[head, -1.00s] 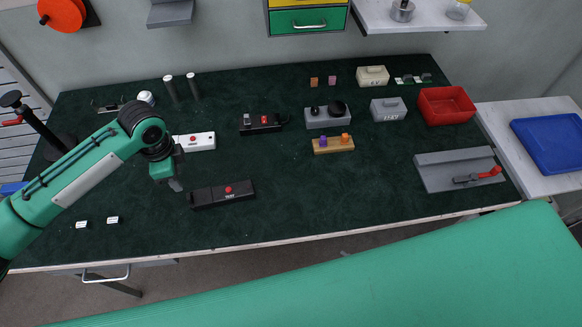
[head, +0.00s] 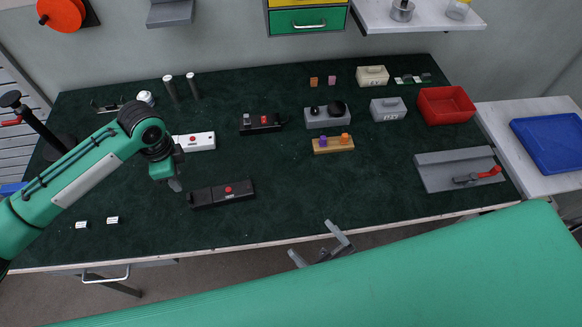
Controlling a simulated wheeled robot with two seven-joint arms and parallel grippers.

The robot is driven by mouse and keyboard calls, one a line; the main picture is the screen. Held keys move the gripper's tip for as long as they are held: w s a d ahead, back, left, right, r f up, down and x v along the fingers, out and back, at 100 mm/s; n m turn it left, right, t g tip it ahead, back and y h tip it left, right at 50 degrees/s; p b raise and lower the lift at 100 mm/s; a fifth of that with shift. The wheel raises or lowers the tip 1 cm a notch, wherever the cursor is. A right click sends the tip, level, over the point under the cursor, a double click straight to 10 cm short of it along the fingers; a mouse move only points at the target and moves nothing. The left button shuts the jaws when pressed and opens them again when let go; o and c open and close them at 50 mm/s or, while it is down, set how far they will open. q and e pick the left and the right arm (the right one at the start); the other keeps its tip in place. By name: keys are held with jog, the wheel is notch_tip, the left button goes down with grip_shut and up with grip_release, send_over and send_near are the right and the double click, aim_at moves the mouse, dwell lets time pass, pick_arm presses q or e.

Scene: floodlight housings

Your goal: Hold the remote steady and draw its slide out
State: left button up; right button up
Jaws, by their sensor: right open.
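Two long boxes with red buttons could be the remote, and I cannot tell for sure which one is meant. A black one (head: 210,196) lies in the front left part of the bench, and a white one (head: 203,141) lies behind it. My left gripper (head: 176,186) points down just left of the black one, apart from it; its fingers are seen edge-on, so their opening is unclear. My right gripper (head: 315,243) is open and empty at the bench's front edge, right of the black box. No slide stands out visibly on either box.
Two small white pieces (head: 112,220) (head: 81,225) lie at the front left. A black switch box (head: 260,123), a wooden block with pegs (head: 333,145), a red bin (head: 446,105) and a grey plate with a red lever (head: 445,170) stand further right. The front middle is clear.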

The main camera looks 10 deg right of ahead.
jog(key=w+a+n+g+y, duration=0.3)
jog(key=n+g+y, duration=0.3)
jog(key=n+g, duration=1.3)
jog(key=n+h, duration=1.3)
jog(key=n, duration=0.6)
send_near(248, 187)
jog(key=v, duration=0.3)
jog(key=shift+s+d+f, duration=0.1)
jog(key=shift+d+f, duration=0.1)
jog(key=shift+a+f, duration=0.25)
jog(key=shift+a, duration=0.15)
jog(key=x, duration=1.2)
jog(key=shift+a+f, duration=0.1)
jog(key=shift+a, duration=0.25)
jog(key=c, duration=0.3)
